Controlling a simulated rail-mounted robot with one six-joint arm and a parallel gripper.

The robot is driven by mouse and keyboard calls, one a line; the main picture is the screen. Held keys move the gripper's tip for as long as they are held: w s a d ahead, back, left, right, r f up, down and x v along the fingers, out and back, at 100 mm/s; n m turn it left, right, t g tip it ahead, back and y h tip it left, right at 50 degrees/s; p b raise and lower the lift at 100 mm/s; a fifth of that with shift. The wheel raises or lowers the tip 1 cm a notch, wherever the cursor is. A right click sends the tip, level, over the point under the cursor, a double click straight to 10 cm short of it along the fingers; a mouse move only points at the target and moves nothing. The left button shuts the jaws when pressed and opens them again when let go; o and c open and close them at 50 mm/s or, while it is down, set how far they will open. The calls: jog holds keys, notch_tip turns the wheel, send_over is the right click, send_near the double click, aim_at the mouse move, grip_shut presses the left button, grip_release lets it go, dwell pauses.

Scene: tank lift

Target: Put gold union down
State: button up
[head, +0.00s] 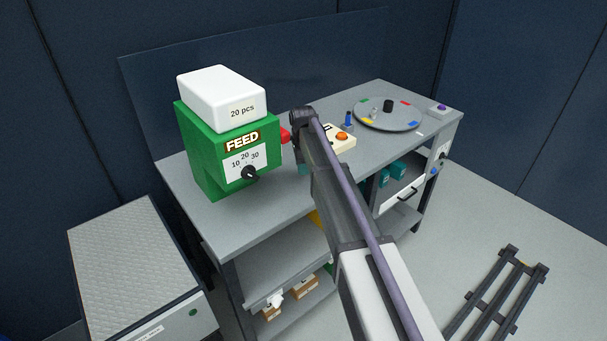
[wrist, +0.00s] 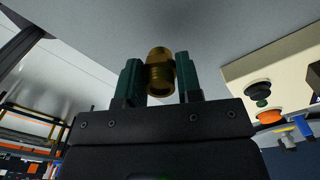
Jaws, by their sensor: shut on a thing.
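The gold union (wrist: 159,72) shows in the wrist view as a brass, threaded fitting with a wider middle. My gripper (wrist: 158,80) is shut on it, with one teal finger on each side. Grey worktop fills the view behind the union; I cannot tell whether the union touches it. In the head view my arm reaches over the workbench (head: 240,208), between the green feeder and the orange-button box. The union is hidden there behind my arm.
A green feeder (head: 207,158) with a white hopper (head: 221,93) stands left. A cream box with an orange button (head: 342,136) is close right of my gripper. A blue item (head: 348,119) and a round disc (head: 404,123) lie beyond. Front worktop is clear.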

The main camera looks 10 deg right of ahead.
notch_tip(320, 180, down, 4)
jog(key=shift+s+d+r+b, duration=0.1)
jog(key=shift+b, duration=1.05)
jog(key=shift+r, duration=0.2)
jog(key=shift+f, duration=0.25)
jog(key=o, duration=0.9)
jog(key=shift+r, duration=0.1)
jog(key=shift+o, duration=0.2)
notch_tip(320, 180, up, 8)
jog(key=p, duration=0.8)
jog(key=shift+r, duration=0.1)
jog(key=shift+f, duration=0.2)
